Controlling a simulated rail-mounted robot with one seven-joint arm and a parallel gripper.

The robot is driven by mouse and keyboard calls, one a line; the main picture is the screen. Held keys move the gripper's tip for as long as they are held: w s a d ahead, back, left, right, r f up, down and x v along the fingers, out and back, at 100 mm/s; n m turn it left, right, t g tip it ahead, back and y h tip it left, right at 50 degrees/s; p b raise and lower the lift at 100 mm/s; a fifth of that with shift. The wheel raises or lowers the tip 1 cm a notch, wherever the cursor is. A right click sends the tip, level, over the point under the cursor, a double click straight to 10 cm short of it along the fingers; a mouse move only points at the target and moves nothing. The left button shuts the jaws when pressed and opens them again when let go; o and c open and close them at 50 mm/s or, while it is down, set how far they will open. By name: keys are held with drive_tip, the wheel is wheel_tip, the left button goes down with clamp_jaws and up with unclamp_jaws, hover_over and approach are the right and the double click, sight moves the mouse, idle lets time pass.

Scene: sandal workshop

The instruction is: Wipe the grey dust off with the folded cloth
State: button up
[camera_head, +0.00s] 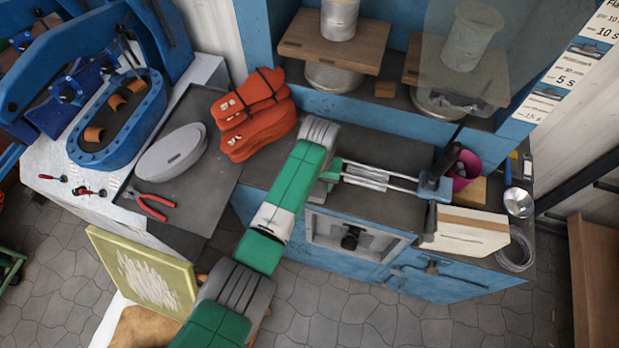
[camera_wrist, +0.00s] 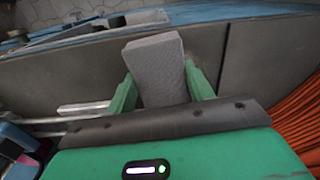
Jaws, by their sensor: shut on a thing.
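My gripper (camera_wrist: 161,84) has its two green fingers on either side of a grey, block-like folded cloth (camera_wrist: 156,62) in the wrist view, and is shut on it. The cloth sticks out beyond the fingertips over the dark bench top (camera_wrist: 245,60). In the head view my gripper (camera_head: 331,172) is low over the dark bench top, left of the metal rods. The cloth is hard to make out there, mostly hidden by my gripper. I cannot tell whether it touches the bench. I cannot make out any grey dust clearly.
Metal rods (camera_head: 380,178) in a holder lie just right of my gripper. Pliers (camera_head: 148,204) and a grey oval piece (camera_head: 172,152) lie further left. A magenta cup (camera_head: 466,170) and a pale block (camera_head: 465,230) are at the right.

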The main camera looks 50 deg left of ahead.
drive_tip(key=shift+w+d, duration=0.55)
drive_tip(key=shift+d, duration=0.3)
drive_tip(key=shift+s+a, duration=0.1)
drive_tip(key=shift+a, duration=0.05)
drive_tip(key=s+a, duration=0.1)
drive_tip(key=s+a+p, duration=0.1)
drive_tip(key=shift+a, duration=0.4)
drive_tip(key=shift+s+a+f, duration=0.1)
drive_tip(key=shift+s+a, duration=0.25)
drive_tip(key=shift+a, duration=0.25)
drive_tip(key=shift+s+a, duration=0.35)
drive_tip(key=shift+a, duration=0.2)
drive_tip(key=shift+f, duration=0.1)
